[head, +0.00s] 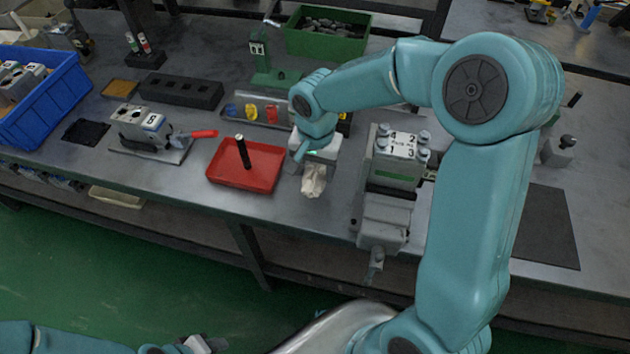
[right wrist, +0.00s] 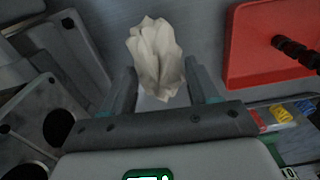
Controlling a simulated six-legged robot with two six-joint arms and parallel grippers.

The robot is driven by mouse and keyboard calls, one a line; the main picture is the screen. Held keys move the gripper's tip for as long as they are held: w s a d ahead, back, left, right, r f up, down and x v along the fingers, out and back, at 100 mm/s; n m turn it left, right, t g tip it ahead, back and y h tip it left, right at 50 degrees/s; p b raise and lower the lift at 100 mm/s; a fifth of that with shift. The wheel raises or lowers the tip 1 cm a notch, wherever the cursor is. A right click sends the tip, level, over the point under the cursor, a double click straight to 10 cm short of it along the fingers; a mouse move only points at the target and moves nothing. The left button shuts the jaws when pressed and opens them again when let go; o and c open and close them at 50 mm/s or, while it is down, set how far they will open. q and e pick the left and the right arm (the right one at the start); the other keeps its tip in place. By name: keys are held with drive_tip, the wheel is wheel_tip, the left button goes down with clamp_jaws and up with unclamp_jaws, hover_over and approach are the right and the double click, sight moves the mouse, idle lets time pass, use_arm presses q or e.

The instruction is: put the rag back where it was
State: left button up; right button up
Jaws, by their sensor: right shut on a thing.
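The rag (head: 313,180) is a crumpled off-white cloth. In the head view it hangs at the tip of my right gripper (head: 314,166), over the bench between the red tray and the grey vise. In the right wrist view the rag (right wrist: 155,58) stands between the two fingers of my right gripper (right wrist: 165,92), which are shut on it. I cannot tell whether the rag touches the bench. My left arm shows low at the left of the head view, and its gripper (head: 203,345) is at the bottom edge; its jaws are unclear.
A red tray (head: 215,177) with a black post lies left of the rag. A grey vise holds a numbered block (head: 397,147) on the right. A valve block (head: 140,124) with a red handle, a blue crate (head: 66,92) and a green bin (head: 345,45) stand around. A dark mat (head: 548,228) lies right.

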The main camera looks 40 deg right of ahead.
sight(316, 168)
drive_tip(key=shift+f, duration=2.7)
drive_tip(key=shift+f, duration=0.1)
drive_tip(key=shift+f+b, duration=0.15)
drive_tip(key=shift+b, duration=0.2)
drive_tip(key=o, duration=1)
wheel_tip(316, 168, up, 12)
drive_tip(key=shift+s+r+p, duration=0.1)
drive_tip(key=shift+r+p, duration=0.15)
drive_tip(key=shift+p, duration=0.3)
